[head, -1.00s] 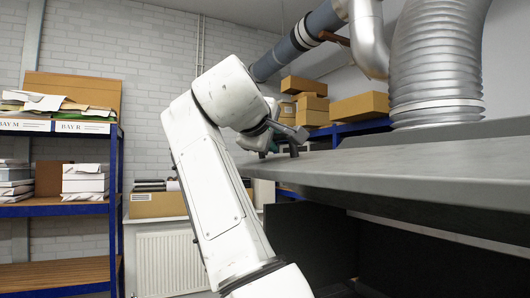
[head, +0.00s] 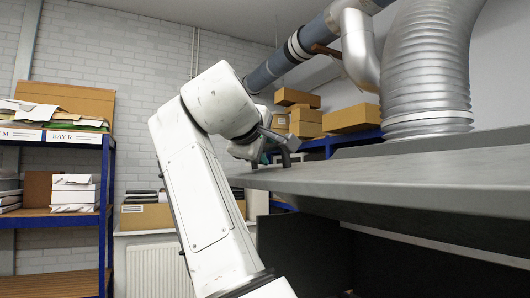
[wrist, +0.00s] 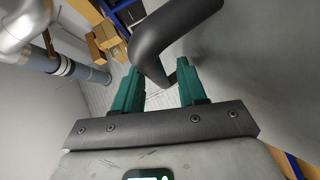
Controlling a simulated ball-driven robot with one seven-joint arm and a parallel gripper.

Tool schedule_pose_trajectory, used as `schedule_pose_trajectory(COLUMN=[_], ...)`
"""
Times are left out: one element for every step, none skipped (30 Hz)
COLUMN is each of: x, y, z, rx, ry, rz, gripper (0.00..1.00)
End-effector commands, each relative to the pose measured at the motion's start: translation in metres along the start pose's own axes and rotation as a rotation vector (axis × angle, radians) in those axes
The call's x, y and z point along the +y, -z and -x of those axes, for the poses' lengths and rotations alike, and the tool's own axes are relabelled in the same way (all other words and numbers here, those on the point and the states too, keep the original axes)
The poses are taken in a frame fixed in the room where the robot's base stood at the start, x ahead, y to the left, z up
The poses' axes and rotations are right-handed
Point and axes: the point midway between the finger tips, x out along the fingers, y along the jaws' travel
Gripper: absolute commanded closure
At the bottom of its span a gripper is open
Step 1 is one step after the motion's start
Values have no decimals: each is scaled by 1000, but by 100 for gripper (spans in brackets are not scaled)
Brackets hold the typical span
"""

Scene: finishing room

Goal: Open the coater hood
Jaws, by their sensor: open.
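The coater hood (head: 400,180) is a large grey slab that runs from the middle to the right of the head view. A dark opening (head: 300,250) shows beneath it, so the hood stands raised. Its dark tubular handle (head: 288,154) is at its far left end; it also shows in the wrist view (wrist: 178,38) as a thick bent bar. My gripper (head: 270,156) is at that handle. In the wrist view its green fingers (wrist: 158,88) are apart, with the bent end of the handle reaching between them. Whether they touch it I cannot tell.
A silver ribbed duct (head: 428,70) rises at the hood's back. A grey pipe (head: 290,50) runs along the wall. Cardboard boxes (head: 350,118) sit on a blue shelf behind. A blue rack (head: 105,210) with papers stands left, and a radiator (head: 160,270) is under a ledge.

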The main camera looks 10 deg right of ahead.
Motion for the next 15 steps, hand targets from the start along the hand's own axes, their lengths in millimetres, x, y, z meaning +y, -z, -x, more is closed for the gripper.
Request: schedule_pose_trajectory(x=[-3, -3, -4, -4, -4, -3, -3, -3, -3, -3, -3, -3, -2, -2, -2], y=[0, 0, 0, 0, 0, 0, 0, 0, 0, 0, 0, -1, 0, 0, 0], z=[8, 14, 21, 27, 33, 41, 47, 53, 60, 65, 70, 76, 80, 83, 87], rx=[3, 4, 4, 4, 3, 4, 4, 3, 3, 3, 3, 1, 1, 1, 1], ry=[-2, -3, -3, -3, -3, -3, -3, -2, -2, -1, -2, -1, -1, -2, -1], rz=[-2, -2, -3, -2, -2, -2, -3, -3, -3, -3, -2, -1, -1, -1, -1], gripper=[59, 59, 59, 59, 59, 59, 59, 59, 59, 59, 59, 59, 59, 59, 59])
